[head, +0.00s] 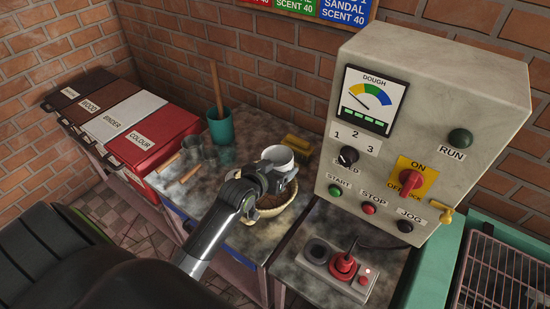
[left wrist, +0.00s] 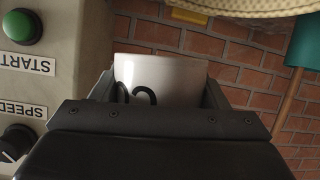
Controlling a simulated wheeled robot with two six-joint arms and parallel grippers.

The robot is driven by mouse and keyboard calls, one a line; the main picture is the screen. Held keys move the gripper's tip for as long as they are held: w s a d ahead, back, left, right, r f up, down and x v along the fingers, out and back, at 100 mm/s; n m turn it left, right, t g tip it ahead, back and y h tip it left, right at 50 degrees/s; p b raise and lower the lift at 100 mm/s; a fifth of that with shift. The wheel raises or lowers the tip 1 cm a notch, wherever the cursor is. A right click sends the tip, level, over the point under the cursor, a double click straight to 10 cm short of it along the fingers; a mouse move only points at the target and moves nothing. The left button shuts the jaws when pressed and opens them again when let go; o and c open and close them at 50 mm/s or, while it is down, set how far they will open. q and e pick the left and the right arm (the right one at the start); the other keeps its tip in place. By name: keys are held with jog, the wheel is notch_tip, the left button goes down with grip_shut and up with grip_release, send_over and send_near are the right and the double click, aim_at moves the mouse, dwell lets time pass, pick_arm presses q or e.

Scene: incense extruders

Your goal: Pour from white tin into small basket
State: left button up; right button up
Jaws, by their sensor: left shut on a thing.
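The white tin (head: 280,156) is held in my left gripper (head: 268,177), which is shut on it above the small basket (head: 272,208). In the left wrist view the tin (left wrist: 160,80) sits between the fingers and shows a dark mark on its white side. The basket is round and woven, with brown stuff inside; my gripper and arm hide part of it. Its pale woven edge also shows at the top of the left wrist view (left wrist: 260,8). I cannot tell how far the tin is tilted or what is in it. My right gripper is out of view.
The control box (head: 425,130) with knobs and buttons stands close on the right. A pedal-like red switch unit (head: 340,268) lies in front of it. A teal cup (head: 220,128) with a stick, glass tumblers and a yellow block (head: 298,144) stand behind. Labelled bins (head: 120,120) are at left.

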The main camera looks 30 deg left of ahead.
aim_at(284, 151)
pick_arm(q)
jog(key=shift+a+f+m+y, duration=0.2)
jog(key=shift+a+m+y, duration=0.1)
jog(key=shift+m, duration=0.2)
notch_tip(284, 151, up, 5)
jog(key=p, duration=0.5)
jog(key=shift+p, duration=0.35)
jog(key=shift+f, duration=0.1)
